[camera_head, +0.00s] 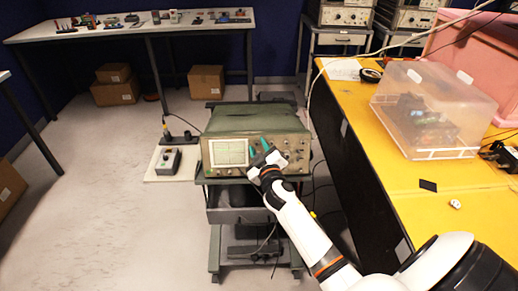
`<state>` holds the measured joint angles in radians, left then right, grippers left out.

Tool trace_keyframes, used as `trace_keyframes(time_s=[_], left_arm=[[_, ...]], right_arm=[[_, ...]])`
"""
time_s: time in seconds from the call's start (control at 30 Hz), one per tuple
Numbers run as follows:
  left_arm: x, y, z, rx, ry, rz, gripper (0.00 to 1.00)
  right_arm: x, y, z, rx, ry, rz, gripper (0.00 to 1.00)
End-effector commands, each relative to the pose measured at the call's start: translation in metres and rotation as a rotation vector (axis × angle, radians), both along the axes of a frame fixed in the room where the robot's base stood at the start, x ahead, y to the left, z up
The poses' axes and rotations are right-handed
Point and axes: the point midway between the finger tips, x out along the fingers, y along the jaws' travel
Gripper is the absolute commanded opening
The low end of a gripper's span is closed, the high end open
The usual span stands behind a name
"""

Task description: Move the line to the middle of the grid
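A grey-green oscilloscope (256,120) stands on a cart in the middle of the head view. Its pale gridded screen (229,153) is at the left of the front panel. The line on the grid is too faint and small to place. Several knobs (294,155) sit at the right of the panel, partly hidden by my gripper. My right gripper (259,147) is in front of the panel, just right of the screen. Its two green fingertips are apart. I cannot tell whether they touch a knob. My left gripper is not in view.
The dark cart (236,214) carries the oscilloscope. A small box with a dial (169,161) sits on a white side shelf. To the right, a yellow table (385,195) holds a clear plastic bin (430,105). The floor at left is open.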

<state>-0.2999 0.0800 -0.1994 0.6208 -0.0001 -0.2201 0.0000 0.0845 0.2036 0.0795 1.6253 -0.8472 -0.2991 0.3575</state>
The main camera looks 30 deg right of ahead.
Motion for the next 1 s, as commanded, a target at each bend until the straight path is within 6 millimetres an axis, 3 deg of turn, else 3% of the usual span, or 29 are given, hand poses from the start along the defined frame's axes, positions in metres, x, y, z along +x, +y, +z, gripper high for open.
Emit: trace_keyframes(time_s=[0.03, 0.2, 0.57, 1.0], left_arm=[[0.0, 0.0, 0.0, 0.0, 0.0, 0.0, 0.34], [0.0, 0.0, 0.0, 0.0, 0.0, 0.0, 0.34], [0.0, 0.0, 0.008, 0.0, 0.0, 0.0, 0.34], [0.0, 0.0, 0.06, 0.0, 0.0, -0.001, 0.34]], right_arm=[[0.0, 0.0, 0.0, 0.0, 0.0, 0.0, 0.26], [0.0, 0.0, 0.0, 0.0, 0.0, 0.0, 0.0], [-0.001, -0.001, 0.002, -0.034, 0.022, 0.013, 0.0], [-0.001, -0.003, 0.009, -0.291, 0.18, 0.112, 0.0]])
